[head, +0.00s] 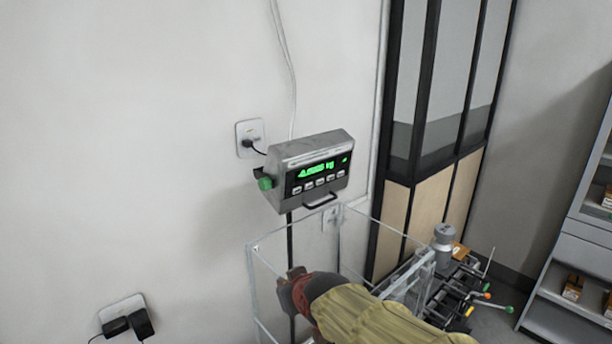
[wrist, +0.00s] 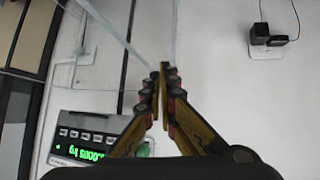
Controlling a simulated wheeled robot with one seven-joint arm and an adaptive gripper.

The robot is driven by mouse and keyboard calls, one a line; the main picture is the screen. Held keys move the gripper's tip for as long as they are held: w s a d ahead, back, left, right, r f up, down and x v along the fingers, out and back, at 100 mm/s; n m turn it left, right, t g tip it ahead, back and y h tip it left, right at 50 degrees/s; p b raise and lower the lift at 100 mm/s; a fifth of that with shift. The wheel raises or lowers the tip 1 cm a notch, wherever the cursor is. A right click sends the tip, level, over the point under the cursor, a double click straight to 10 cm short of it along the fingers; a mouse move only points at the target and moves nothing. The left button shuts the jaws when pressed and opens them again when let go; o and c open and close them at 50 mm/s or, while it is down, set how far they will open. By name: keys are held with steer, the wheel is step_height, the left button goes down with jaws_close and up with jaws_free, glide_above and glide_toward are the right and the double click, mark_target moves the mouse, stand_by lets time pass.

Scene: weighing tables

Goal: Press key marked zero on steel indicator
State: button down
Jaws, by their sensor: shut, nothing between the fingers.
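The steel indicator (head: 305,150) hangs on the wall in the middle of the head view, with a lit green display and a row of several small keys below it. The key labels are too small to read, so I cannot tell which is zero. In the wrist view the indicator (wrist: 62,128) appears upside down at the lower left, partly hidden by my gripper. My gripper (wrist: 162,68) is shut and empty, its fingertips to the right of the indicator's keys in that view. In the head view my arm is low, below the indicator, and the fingertips are not clear.
A clear-walled box (head: 262,290) stands below the indicator, close around my arm. A handle (head: 320,201) juts from the indicator's lower edge and a green knob (head: 265,184) from its left side. Wall sockets and cables are nearby; a shelf (head: 562,255) stands at right.

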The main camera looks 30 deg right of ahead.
mark_target(309, 186)
steer(key=w+d+r+t+h+p, duration=0.1)
steer(key=w+d+r+h+p, duration=0.1)
steer(key=d, duration=0.5)
steer(key=w+d+r+m+t+h+p, duration=0.1)
steer(key=w+d+r+h+p, duration=0.1)
steer(key=d, duration=0.5)
steer(key=w+d+r+t+h+p, duration=0.1)
steer(key=w+d+r+h+p, duration=0.1)
steer(key=w+d+r+p, duration=0.2)
steer(key=d+p, duration=0.2)
steer(key=d, duration=0.1)
steer(key=shift+w+d+r+m+h+p, duration=0.35)
steer(key=shift+d+r+m+h+p, duration=0.05)
steer(key=w+a+r+p, duration=0.1)
steer(key=w+p, duration=0.1)
steer(key=w, duration=0.6)
steer(key=shift+w+p, duration=0.3)
steer(key=shift+p, duration=0.05)
steer(key=shift+w+a+r, duration=0.1)
steer(key=shift+a, duration=0.05)
steer(key=shift+w+r, duration=0.1)
steer(key=shift+w, duration=0.25)
